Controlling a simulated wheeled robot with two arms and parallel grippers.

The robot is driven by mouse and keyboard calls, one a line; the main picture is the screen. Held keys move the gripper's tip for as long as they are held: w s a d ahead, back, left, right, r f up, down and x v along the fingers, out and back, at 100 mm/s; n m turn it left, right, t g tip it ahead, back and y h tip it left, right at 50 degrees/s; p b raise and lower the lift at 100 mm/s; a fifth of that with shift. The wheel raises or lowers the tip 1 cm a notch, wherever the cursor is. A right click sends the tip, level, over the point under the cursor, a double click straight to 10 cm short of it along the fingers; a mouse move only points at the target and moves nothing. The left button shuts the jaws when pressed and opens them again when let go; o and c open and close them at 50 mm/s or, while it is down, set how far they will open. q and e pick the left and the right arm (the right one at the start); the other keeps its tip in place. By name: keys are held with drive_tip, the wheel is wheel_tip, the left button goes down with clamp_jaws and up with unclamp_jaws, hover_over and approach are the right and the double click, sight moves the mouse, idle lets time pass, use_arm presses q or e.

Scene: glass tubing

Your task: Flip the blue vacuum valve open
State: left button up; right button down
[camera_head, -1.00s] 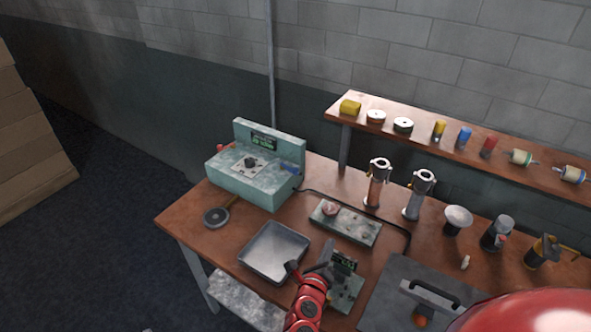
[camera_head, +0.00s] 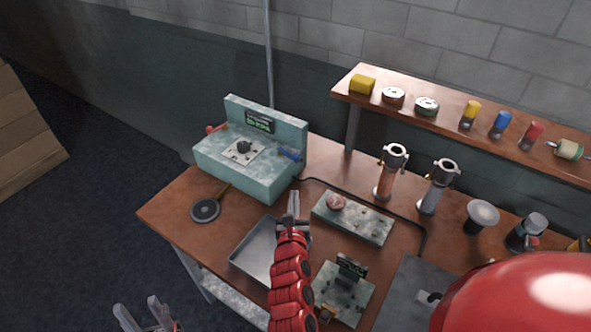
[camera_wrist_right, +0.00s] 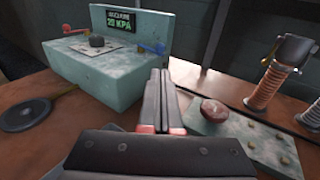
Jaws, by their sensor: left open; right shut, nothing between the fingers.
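The teal vacuum box (camera_head: 250,180) stands at the back left of the bench, with a dark knob and a small display on it. The blue vacuum valve (camera_head: 288,154) is a lever at the box's right end. In the right wrist view the blue valve (camera_wrist_right: 152,47) shows just above and behind my fingers. My right gripper (camera_head: 293,196) is shut and empty, in front of the box's right side, apart from the valve. It also shows in the right wrist view (camera_wrist_right: 161,75). My left gripper (camera_head: 146,308) is open and empty at the lower left, off the bench's front edge.
A red lever (camera_head: 215,128) is at the box's left end. A grey tray (camera_head: 247,262) lies beneath my right arm. A teal plate with a pinkish knob (camera_head: 336,202) and two upright cylinders (camera_head: 384,178) stand to the right. A round black paddle (camera_head: 205,209) lies left.

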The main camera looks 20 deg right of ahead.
approach(296, 159)
drive_tip(key=x, duration=0.5)
drive_tip(key=shift+w+b, duration=0.15)
drive_tip(key=shift+b, duration=0.2)
drive_tip(key=shift+w, duration=0.35)
drive_tip(key=shift+w+d+f, duration=0.1)
drive_tip(key=shift+w+d, duration=0.2)
drive_tip(key=shift+w, duration=0.05)
drive_tip(key=d, duration=0.2)
drive_tip(key=shift+w+d+p, duration=0.35)
